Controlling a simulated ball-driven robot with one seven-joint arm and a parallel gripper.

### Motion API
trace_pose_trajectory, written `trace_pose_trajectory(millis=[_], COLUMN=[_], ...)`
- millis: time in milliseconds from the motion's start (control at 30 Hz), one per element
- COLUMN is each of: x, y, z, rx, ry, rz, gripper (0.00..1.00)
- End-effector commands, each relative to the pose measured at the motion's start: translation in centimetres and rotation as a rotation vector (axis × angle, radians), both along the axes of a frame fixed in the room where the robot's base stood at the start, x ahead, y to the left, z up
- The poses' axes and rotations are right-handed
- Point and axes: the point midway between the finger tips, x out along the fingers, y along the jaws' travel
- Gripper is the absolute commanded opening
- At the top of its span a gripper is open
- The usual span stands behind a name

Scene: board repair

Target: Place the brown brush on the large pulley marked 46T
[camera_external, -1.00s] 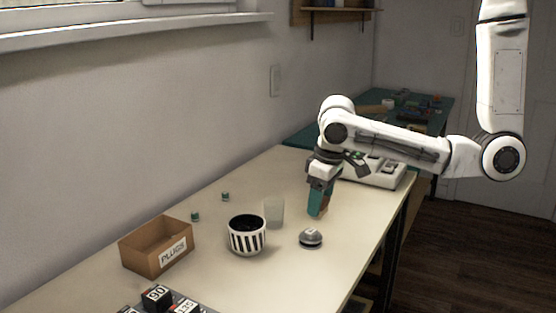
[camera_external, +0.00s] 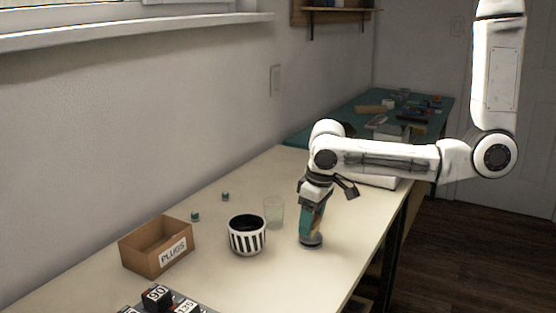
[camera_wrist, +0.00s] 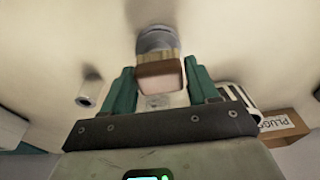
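The brown brush (camera_wrist: 158,76) sits between the green fingers of my gripper (camera_wrist: 160,84) in the wrist view, with both fingers at its sides. Its tan bristles face the round grey pulley (camera_wrist: 155,38), which is partly hidden behind them. In the external view, my gripper (camera_external: 308,230) points down directly over the pulley (camera_external: 311,243). The fingers hide most of the brush there. The bristles appear at or just above the pulley top; I cannot tell whether they touch. The 46T marking is not readable.
A clear cup (camera_external: 274,212) and a black-and-white striped pot (camera_external: 247,237) stand close left of my gripper. A cardboard box marked PLUGS (camera_external: 157,258) is farther left. Labelled dark blocks (camera_external: 157,297) are at the front. The table's right edge is near.

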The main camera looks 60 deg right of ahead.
Motion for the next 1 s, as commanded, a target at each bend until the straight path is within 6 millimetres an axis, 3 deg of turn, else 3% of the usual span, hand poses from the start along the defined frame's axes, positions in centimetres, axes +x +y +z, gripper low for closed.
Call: trace_pose_trajectory(millis=[200,567,733,1000], x=[0.0,0.0,-0.3,-1.2], y=[0.0,0.0,0.1,0.0], z=[0.0,0.7,3.2,8.8], rx=[0.000,0.001,0.002,0.001], ry=[0.000,-0.002,-0.005,-0.004], rz=[0.000,0.000,0.000,0.001], gripper=[0.81,0.81,0.81,0.81])
